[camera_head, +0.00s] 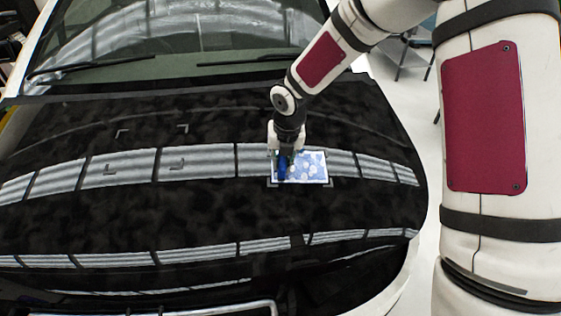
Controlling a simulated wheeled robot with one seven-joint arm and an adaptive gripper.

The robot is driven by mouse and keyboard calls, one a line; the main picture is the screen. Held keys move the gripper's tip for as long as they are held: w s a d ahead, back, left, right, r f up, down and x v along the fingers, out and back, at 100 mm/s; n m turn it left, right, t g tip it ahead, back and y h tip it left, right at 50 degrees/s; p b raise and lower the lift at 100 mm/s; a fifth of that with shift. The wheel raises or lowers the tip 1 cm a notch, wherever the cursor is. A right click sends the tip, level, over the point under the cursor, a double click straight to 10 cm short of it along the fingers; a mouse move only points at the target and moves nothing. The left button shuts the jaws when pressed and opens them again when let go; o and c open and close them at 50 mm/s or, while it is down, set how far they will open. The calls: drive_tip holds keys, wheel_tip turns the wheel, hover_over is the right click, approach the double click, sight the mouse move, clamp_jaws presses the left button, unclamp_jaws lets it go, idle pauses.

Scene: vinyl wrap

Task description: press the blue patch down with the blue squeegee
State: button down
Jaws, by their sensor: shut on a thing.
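The blue patch (310,167) is a light blue rectangle with white spots, lying on the black car hood inside grey corner marks. My gripper (285,158) points down over the left part of the patch and is shut on the blue squeegee (283,170). The squeegee is dark blue and stands roughly upright at the patch's left side. Its lower edge is at or just above the patch; I cannot tell whether it touches. My gripper hides part of the patch's upper left and the top of the squeegee.
The glossy black hood (150,215) is broad and clear around the patch, with bright reflections. Another set of corner marks (150,148) lies empty to the left. The windshield (190,40) and wipers (120,64) are behind. My arm fills the right side.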

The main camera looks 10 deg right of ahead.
sight(312, 168)
drive_tip(key=shift+d+f, duration=0.15)
drive_tip(key=shift+d, duration=0.95)
drive_tip(key=shift+d+p, duration=0.1)
drive_tip(key=shift+p, duration=0.2)
drive_tip(key=shift+d, duration=1)
drive_tip(key=shift+d+f+p, duration=0.1)
drive_tip(key=shift+d+p, duration=0.4)
drive_tip(key=shift+d, duration=0.55)
drive_tip(key=shift+d, duration=0.15)
drive_tip(key=shift+d+f, duration=0.1)
drive_tip(key=shift+d, duration=0.9)
